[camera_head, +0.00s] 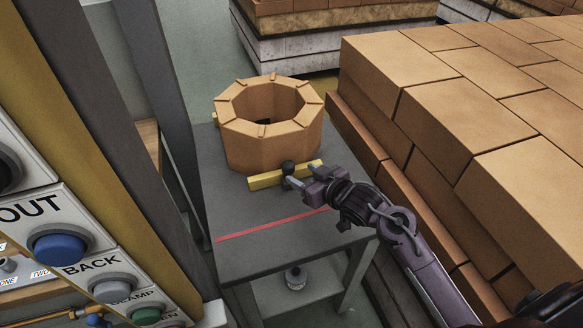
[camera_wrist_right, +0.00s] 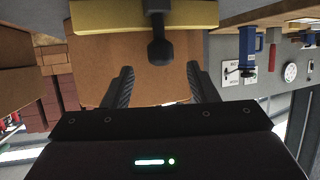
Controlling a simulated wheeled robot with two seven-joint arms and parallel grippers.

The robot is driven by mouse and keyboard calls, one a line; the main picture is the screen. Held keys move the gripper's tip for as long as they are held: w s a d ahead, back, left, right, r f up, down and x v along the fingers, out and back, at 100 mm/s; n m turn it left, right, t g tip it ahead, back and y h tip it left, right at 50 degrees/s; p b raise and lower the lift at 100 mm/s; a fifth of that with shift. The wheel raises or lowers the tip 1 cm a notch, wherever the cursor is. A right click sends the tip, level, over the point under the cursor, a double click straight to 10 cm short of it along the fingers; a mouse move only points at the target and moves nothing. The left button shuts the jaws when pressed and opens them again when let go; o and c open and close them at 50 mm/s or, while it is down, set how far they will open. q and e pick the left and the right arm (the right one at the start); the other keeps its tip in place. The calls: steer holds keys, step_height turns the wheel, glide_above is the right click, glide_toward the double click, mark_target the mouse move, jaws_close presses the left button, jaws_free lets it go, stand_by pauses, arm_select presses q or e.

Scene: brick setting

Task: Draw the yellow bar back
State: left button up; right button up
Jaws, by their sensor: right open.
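The yellow bar (camera_head: 262,180) lies on the grey table against the near side of an eight-sided brick ring (camera_head: 265,150). A black knob (camera_head: 288,167) sticks out from the bar's middle. My right gripper (camera_head: 299,184) is at the bar's near side, close to the knob. In the right wrist view, the open fingers (camera_wrist_right: 160,84) are apart and empty, with the knob (camera_wrist_right: 160,52) just ahead of the gap between them. The yellow bar (camera_wrist_right: 100,18) crosses the top of that view. My left gripper is not in view.
A red line (camera_head: 270,225) crosses the grey table (camera_head: 265,258) in front of the bar, with bare surface between. Stacked bricks (camera_head: 470,100) stand close on the right. A panel with buttons, one blue (camera_head: 58,247), is at the left.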

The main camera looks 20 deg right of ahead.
mark_target(293, 170)
steer(key=x, duration=0.6)
steer(key=shift+a+f+p, duration=0.1)
steer(key=shift+p, duration=0.25)
jaws_close()
